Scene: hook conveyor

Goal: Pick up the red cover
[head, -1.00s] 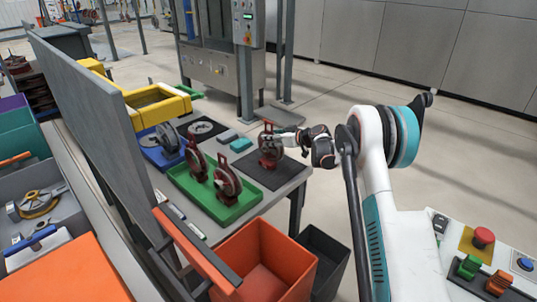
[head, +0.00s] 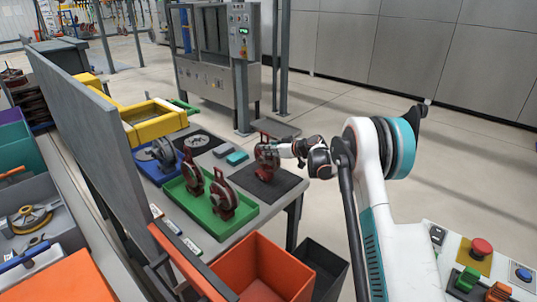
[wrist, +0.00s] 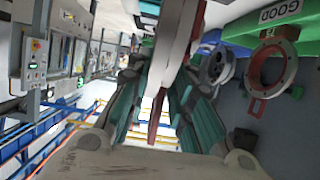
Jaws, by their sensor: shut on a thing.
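A dark red round cover (head: 267,158) stands upright over the black mat (head: 284,189) at the right end of the table. My gripper (head: 282,149) reaches it from the right and is shut on its upper part. In the wrist view, the teal-lined fingers of my gripper (wrist: 163,110) flank the held cover (wrist: 160,100), seen edge-on as a narrow red and grey strip. I cannot tell whether its base touches the mat. Two similar red covers (head: 222,194) stand in the green tray (head: 236,214), left of the mat.
A blue tray (head: 150,169) with a grey round part and a yellow bin (head: 160,125) are farther back. A teal block (head: 237,158) lies behind the mat. An orange bin (head: 262,270) and a black bin (head: 322,266) stand in front. A grey panel (head: 85,130) borders the table's left.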

